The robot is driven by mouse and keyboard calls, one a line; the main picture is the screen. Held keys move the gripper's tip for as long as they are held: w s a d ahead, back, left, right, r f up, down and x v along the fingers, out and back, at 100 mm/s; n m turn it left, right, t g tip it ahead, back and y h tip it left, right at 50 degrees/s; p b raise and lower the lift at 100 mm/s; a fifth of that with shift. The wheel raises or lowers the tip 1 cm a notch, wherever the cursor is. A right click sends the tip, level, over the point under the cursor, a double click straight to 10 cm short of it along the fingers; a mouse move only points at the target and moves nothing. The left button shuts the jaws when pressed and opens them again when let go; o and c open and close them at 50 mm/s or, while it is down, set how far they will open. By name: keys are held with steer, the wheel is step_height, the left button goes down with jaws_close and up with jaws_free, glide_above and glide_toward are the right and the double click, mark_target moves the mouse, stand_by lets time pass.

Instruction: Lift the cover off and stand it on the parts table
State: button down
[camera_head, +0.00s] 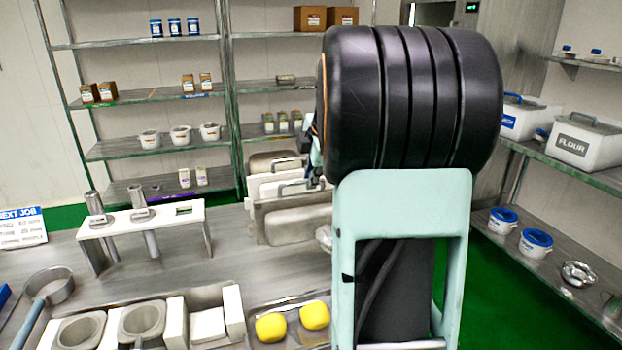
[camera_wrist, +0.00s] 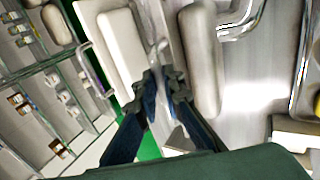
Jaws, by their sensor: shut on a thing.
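Pale upright panels with rounded grey-beige faces stand close together on the steel worktop, and the front one, likely the cover (camera_head: 290,222), has a rounded face and a bar handle above it. In the wrist view a rounded face (camera_wrist: 201,60) lies right of my gripper (camera_wrist: 161,84) and a white panel with a similar face (camera_wrist: 122,48) lies left. My gripper's fingers are closed on a thin pale part between them, apparently the cover's handle. In the head view my arm hides most of the gripper. Whether the cover is clear of the worktop cannot be told.
A white stand (camera_head: 183,215) holding metal tubes is at left. Shelves (camera_head: 155,150) stand behind; a side shelf (camera_head: 575,175) is at right. Bare worktop shows between.

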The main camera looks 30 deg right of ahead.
mark_target(309, 193)
steer(key=shift+w+r, duration=0.1)
steer(key=shift+r, duration=0.05)
steer(key=shift+f+b, duration=1.7)
steer(key=shift+f, duration=0.05)
steer(key=shift+w, duration=0.1)
steer(key=c, duration=2)
jaws_free()
steer(key=shift+o, duration=1.2)
steer(key=shift+f, duration=0.25)
steer(key=shift+r, duration=0.15)
